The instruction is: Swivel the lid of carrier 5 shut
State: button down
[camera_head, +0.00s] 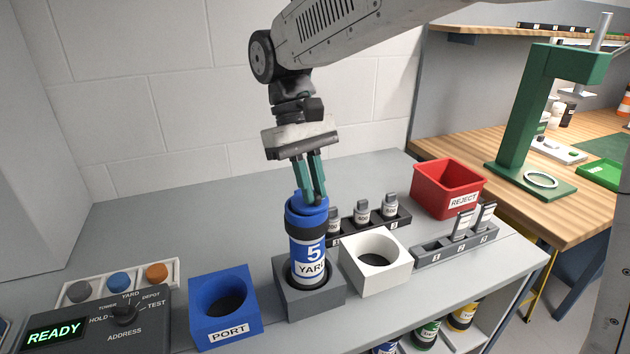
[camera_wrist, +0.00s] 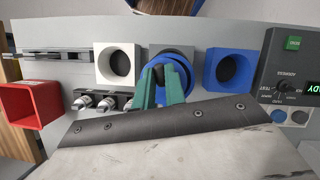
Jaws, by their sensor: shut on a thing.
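Carrier 5 (camera_head: 311,248) is a blue and white cylinder with a dark band, marked 5 and YARD. It stands upright in a grey square holder (camera_head: 309,297). Its blue lid (camera_head: 304,208) is on top, under my gripper (camera_head: 317,198). The gripper's green fingers point down and are shut on a part of the lid; the exact grip is partly hidden. In the wrist view the lid (camera_wrist: 174,68) shows as a blue ring just beyond the gripper fingers (camera_wrist: 161,88), a little off the dark opening behind it. How far the lid covers the carrier I cannot tell.
A blue PORT block (camera_head: 226,306) stands left of the holder and a white block (camera_head: 375,262) right. Racks with small vials (camera_head: 362,214) and a red REJECT bin (camera_head: 448,188) lie behind and right. A control box (camera_head: 98,322) reads READY. The counter's back left is clear.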

aim_at(301, 194)
jog(key=shift+s+a+m+y, duration=0.2)
jog(key=shift+a+m+y, duration=0.2)
jog(key=shift+m, duration=0.6)
jog(key=c, duration=1.4)
grip_release()
jog(key=shift+c, duration=0.2)
jog(key=v, duration=0.7)
jog(key=shift+w+r, duration=0.2)
jog(key=shift+r, duration=0.15)
